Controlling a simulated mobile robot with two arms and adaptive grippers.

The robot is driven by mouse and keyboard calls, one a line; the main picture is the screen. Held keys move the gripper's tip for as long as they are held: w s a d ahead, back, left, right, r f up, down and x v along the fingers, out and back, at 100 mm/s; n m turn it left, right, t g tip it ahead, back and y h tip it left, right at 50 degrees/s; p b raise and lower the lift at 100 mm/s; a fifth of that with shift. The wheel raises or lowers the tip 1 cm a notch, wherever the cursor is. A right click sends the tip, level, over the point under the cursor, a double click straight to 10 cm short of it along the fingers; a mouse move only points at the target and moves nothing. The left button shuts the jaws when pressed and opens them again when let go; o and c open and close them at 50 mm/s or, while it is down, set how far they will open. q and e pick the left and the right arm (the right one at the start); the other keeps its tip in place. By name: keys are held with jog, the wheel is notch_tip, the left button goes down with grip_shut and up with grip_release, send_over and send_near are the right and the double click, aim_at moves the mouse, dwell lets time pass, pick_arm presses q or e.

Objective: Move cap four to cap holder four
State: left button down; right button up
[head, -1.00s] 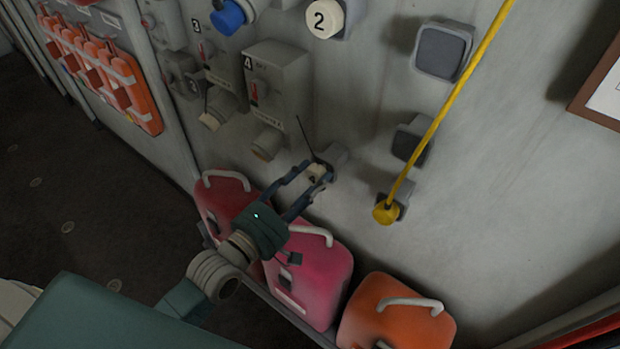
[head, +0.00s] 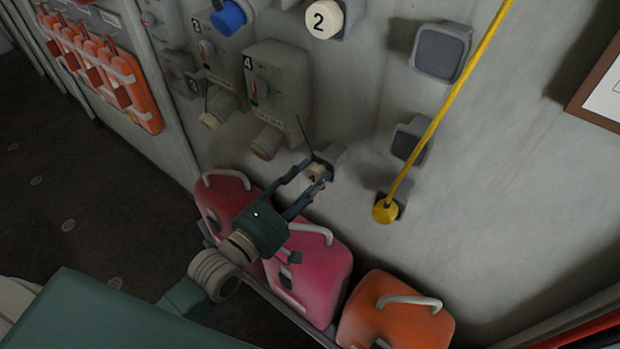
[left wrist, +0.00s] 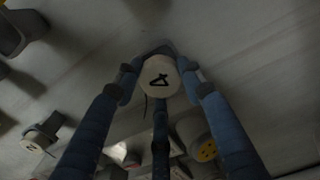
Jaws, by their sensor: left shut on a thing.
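My left gripper (head: 310,172) is shut on cap four (head: 314,175), a small cream cap, in the middle of the head view. In the left wrist view the cap (left wrist: 159,77) sits between the two blue fingers and shows a black 4. Directly behind it is a grey wall holder (head: 334,155). The cap is at or against this holder; I cannot tell whether it is seated. A thin dark cord rises beside the cap. Above left is the grey box marked 4 (head: 275,85), with a socket (head: 266,142) at its lower end. My right gripper is not in view.
A cap marked 2 (head: 324,19) sits on a holder above. Red, pink (head: 318,275) and orange (head: 395,315) cases stand below.

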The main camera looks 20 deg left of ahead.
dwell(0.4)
pick_arm(q)
jog(key=shift+w+d+p, duration=0.2)
jog(key=shift+w+p, duration=0.1)
jog(key=shift+w, duration=0.25)
jog(key=c, duration=1)
grip_release()
jog(key=shift+s, duration=0.1)
jog(key=v, duration=1.1)
jog(key=shift+s+a, duration=0.15)
jog(key=shift+s, duration=0.25)
